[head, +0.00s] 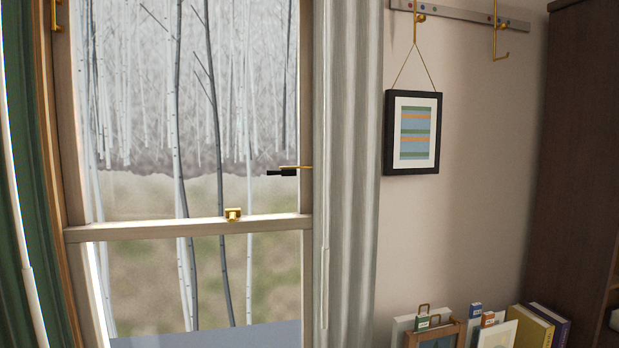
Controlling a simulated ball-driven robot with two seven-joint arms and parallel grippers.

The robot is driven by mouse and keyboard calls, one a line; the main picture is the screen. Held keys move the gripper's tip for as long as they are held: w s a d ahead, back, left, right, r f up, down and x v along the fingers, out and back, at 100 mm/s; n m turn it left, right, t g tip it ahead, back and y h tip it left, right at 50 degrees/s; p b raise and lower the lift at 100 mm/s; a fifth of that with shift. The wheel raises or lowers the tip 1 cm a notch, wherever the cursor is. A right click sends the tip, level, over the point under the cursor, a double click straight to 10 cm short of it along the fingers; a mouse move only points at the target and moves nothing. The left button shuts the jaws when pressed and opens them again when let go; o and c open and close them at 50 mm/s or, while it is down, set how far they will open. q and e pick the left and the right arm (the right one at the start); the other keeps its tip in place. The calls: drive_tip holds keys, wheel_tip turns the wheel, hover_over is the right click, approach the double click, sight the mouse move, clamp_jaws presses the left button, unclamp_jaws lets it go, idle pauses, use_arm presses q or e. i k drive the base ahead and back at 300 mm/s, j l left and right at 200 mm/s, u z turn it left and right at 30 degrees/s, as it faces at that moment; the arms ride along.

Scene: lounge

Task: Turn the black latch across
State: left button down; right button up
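A small black latch (283,172) shows in the head view near the right side of the window. It lies roughly level, with its black end pointing left and a thin brass part running right to the window frame. A separate brass catch (233,214) sits on top of the window's middle rail (180,228), lower and to the left of the black latch. Neither of my grippers is in view, so nothing is seen touching the latch.
A grey curtain (347,150) hangs just right of the window, and a green curtain (28,200) at the left. A framed picture (412,132) hangs from a hook rail (460,14). Books (537,325) and frames stand at lower right beside a dark cabinet (575,150).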

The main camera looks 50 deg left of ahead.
sight(284, 172)
drive_tip(key=u, duration=1.7)
